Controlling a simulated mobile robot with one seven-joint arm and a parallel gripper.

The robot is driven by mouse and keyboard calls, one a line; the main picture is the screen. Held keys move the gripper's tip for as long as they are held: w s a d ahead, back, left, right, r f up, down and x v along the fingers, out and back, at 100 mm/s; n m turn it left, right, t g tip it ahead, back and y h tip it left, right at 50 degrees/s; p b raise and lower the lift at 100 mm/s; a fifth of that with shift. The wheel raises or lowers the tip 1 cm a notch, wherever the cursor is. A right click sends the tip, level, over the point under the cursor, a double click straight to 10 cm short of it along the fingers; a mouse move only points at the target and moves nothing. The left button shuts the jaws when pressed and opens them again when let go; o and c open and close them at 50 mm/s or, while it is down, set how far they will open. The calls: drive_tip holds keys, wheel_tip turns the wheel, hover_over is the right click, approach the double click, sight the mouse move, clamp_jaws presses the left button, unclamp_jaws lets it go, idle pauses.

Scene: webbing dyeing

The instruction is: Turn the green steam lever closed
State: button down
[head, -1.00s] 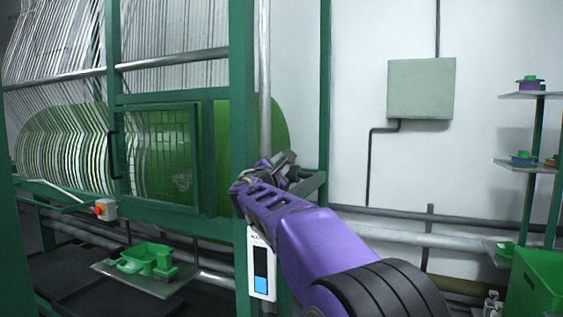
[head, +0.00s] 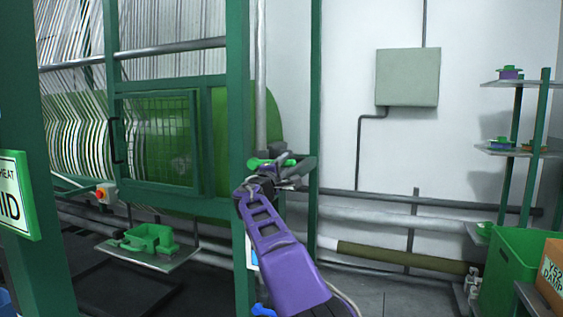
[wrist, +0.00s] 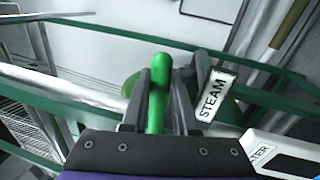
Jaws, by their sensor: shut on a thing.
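The green steam lever (wrist: 157,95) stands between the two dark fingers of my gripper (wrist: 161,88) in the wrist view. A white STEAM tag (wrist: 213,97) hangs just right of the fingers. My gripper is shut on the lever. In the head view, my gripper (head: 278,176) is right of the thick green post, and part of the green lever (head: 262,162) shows at its upper left. The valve body under the lever is mostly hidden by the fingers and wrist.
A green machine frame post (head: 237,120) stands close left of my arm. Pipes (head: 370,213) run along the wall behind. A grey wall box (head: 407,77), shelves (head: 515,150) and a green bin (head: 510,265) are at right. A small tray (head: 150,258) is at lower left.

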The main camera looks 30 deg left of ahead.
drive_tip(key=shift+f+m, duration=0.4)
drive_tip(key=shift+m, duration=0.2)
drive_tip(key=shift+f, duration=0.1)
drive_tip(key=c, duration=0.7)
unclamp_jaws()
drive_tip(key=shift+s, duration=0.1)
drive_tip(key=b+v, duration=0.2)
drive_tip(key=v, duration=1.5)
drive_tip(key=shift+s+f, duration=0.1)
drive_tip(key=shift+a, duration=0.1)
